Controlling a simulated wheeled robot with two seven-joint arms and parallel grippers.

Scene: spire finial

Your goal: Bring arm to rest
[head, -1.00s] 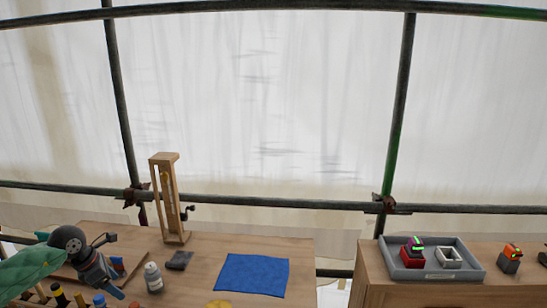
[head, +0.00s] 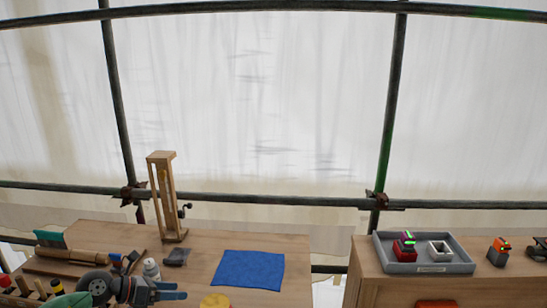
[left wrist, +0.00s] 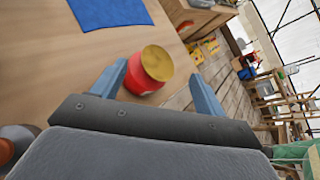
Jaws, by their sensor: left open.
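My left gripper (head: 172,291) is low in the head view over the workbench's (head: 200,262) front part, its blue fingers pointing right. In the left wrist view its two fingers (left wrist: 158,72) are spread apart with nothing held. A red can with a gold lid (left wrist: 148,75) shows between the fingers in that view, standing on the bench by its edge. Its yellow lid also shows at the bottom of the head view (head: 215,300), right of the fingertips. I cannot tell how far it is from them. My right gripper is not in view.
A blue cloth (head: 248,270) lies flat right of the gripper. A white bottle (head: 151,268) stands just behind it. A wooden frame with a crank (head: 163,195) stands at the back. A grey tray (head: 425,267) sits on the right-hand cabinet, across a gap.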

